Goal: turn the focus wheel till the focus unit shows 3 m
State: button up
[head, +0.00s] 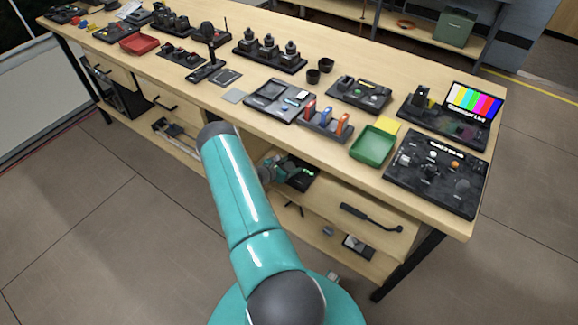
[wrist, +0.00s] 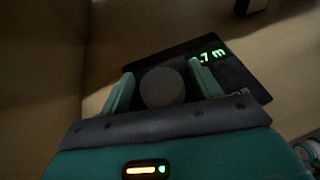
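The focus unit is a flat black box (wrist: 235,80) inside the open bay under the worktop. Its green lit readout (wrist: 212,57) ends in ".7 m"; the digits before that are hidden behind a finger. The focus wheel (wrist: 162,88) is a round grey knob on the unit. My gripper (wrist: 163,72) is over the wheel, one teal finger on each side. A narrow gap seems to show between wheel and fingers, so it looks open around the wheel. In the head view the unit (head: 301,179) shows beside my gripper (head: 284,167), small and partly hidden.
The wooden worktop (head: 235,97) runs just above the bay. A drawer front with a dark handle (head: 370,216) is to the right, and a lower shelf (head: 325,236) holds small items. A green tray (head: 373,146) and black control panels (head: 437,172) stand on top.

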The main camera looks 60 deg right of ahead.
jog(key=shift+w+a, duration=0.1)
jog(key=v, duration=1.3)
jog(key=shift+a+r, duration=0.15)
jog(key=shift+a, duration=0.1)
jog(key=shift+w, duration=0.1)
jog(key=w+a+r+m+t+y, duration=0.1)
jog(key=w+a+r+m+y, duration=0.15)
jog(key=a+r, duration=0.55)
jog(key=w+a+r+m+t+y, duration=0.15)
jog(key=a+r+m, duration=0.3)
jog(key=r, duration=0.75)
jog(key=w+a+r+m+y, duration=0.1)
jog(key=w+a+r+m, duration=0.2)
jog(key=a+r, duration=0.55)
jog(key=s+a+r+m+t+y, duration=0.2)
jog(key=s+a+r, duration=0.4)
jog(key=a+r, duration=0.3)
jog(key=s+a+r+m+t+y, duration=0.1)
jog(key=s+a+r+t+y, duration=0.4)
jog(key=a+r, duration=0.5)
jog(key=s+a+t, duration=0.1)
jog(key=a, duration=0.5)
jog(key=shift+a+r+m+y, duration=0.2)
jog(key=shift+r+m+y, duration=0.1)
jog(key=shift+m, duration=0.1)
jog(key=shift+s, duration=0.1)
